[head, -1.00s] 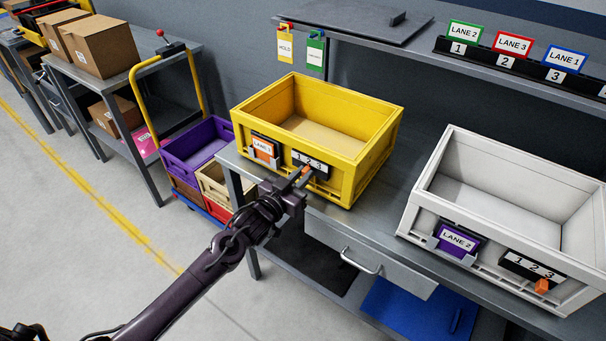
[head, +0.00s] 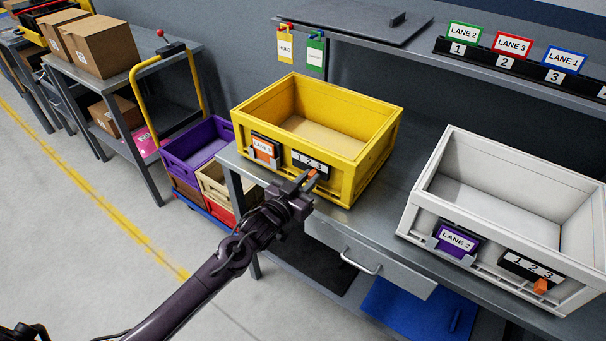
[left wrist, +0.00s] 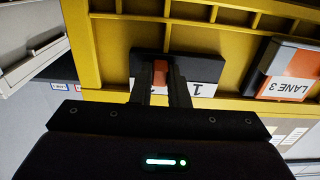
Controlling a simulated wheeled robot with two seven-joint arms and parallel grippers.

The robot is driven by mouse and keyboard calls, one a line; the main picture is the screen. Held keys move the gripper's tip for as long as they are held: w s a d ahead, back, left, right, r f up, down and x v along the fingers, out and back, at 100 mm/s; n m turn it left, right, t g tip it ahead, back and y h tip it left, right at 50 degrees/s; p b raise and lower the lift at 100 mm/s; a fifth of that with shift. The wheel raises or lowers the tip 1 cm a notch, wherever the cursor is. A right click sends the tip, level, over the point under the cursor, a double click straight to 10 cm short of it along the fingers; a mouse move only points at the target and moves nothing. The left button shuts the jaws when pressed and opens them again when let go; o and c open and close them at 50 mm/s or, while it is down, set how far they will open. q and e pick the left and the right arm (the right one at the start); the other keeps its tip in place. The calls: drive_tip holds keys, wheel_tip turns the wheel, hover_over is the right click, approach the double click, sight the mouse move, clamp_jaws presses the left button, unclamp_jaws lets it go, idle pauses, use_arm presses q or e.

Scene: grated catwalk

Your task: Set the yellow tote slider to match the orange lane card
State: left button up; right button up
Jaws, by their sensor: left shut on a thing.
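The yellow tote (head: 345,167) stands on the workbench. Its front holds an orange card (head: 264,151), which reads LANE 3 in the left wrist view (left wrist: 287,77). Beside the card is a black slider plate (head: 310,163) marked 1 2 3. My left gripper (head: 307,180) is at the plate, shut on the orange slider knob (left wrist: 160,73). In the head view the knob (head: 313,172) sits below the numbers, around 2 to 3; its exact place is partly hidden by the fingers. In the wrist view the 1 shows upside down beside the fingers. My right gripper is out of view.
A white tote (head: 480,262) with a purple LANE 2 card and its own orange slider stands to the right. Shelf signs pair green LANE 2 (head: 465,34) with 1, red LANE 3 (head: 512,44) with 2, blue LANE 1 (head: 565,60) with 3. A drawer handle (head: 360,262) juts out below.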

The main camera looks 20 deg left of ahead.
use_arm(q)
drive_tip(key=shift+s+d, duration=0.2)
drive_tip(key=shift+d, duration=0.3)
idle(0.4)
drive_tip(key=o, duration=0.6)
drive_tip(key=shift+c, duration=0.2)
drive_tip(key=p+v, duration=0.4)
drive_tip(key=v, duration=0.3)
idle(0.4)
